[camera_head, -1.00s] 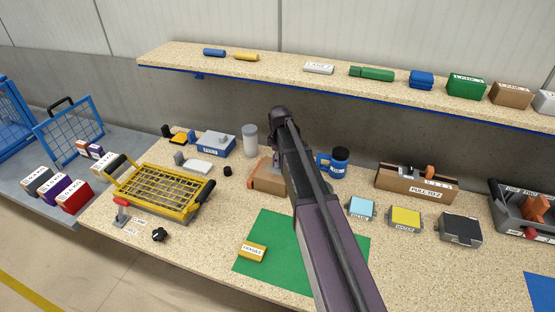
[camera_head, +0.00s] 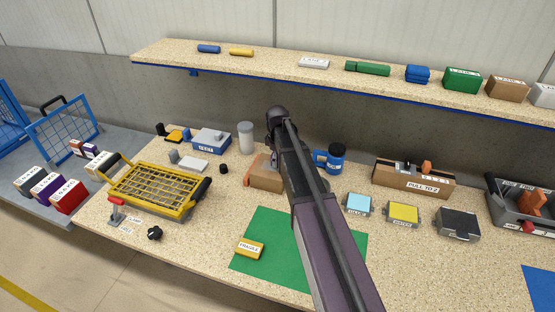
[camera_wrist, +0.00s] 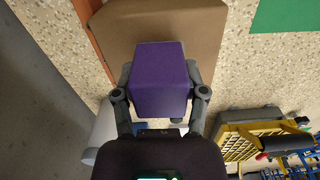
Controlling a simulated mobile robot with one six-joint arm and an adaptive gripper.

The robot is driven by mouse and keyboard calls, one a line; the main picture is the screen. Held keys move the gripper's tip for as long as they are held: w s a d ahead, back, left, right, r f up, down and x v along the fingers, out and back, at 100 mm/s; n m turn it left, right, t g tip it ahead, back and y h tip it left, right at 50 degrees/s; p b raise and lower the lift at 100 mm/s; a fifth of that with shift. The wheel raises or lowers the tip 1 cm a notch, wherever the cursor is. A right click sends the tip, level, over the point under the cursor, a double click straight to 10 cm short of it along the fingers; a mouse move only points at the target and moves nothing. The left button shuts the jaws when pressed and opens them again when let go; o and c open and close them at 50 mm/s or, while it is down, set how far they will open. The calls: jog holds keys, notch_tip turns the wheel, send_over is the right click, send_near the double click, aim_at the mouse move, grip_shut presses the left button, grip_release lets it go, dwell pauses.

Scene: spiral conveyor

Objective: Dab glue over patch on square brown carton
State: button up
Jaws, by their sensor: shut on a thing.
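A brown carton (camera_head: 266,180) stands on the speckled bench, partly hidden behind my arm in the head view. In the wrist view the brown carton (camera_wrist: 205,22) lies beyond my gripper, its middle covered by what I hold. My gripper (camera_wrist: 160,78) is shut on a purple block (camera_wrist: 160,95), with one finger on each side. The block overlaps the carton in the wrist view; I cannot tell whether they touch. The gripper's fingers are hidden in the head view. No patch can be made out on the carton.
A blue jar (camera_head: 336,158) with a black lid stands right of the carton, a pale cylinder (camera_head: 246,138) behind left. A yellow rack (camera_head: 155,190) is at left. A green mat (camera_head: 280,265) with a yellow block (camera_head: 250,250) lies in front. A shelf (camera_head: 285,58) runs above.

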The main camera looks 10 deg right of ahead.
aim_at(265, 165)
jog(key=shift+f+b, duration=0.8)
dwell(0.4)
jog(key=shift+r, duration=0.15)
dwell(0.6)
jog(key=shift+w+a, duration=0.1)
jog(key=shift+a, duration=0.05)
dwell(0.3)
jog(key=shift+w+a, duration=0.55)
jog(key=shift+a, duration=0.35)
jog(key=shift+a, duration=0.1)
jog(key=shift+w+a, duration=0.8)
jog(key=shift+a, duration=0.25)
jog(key=shift+s+d, duration=0.15)
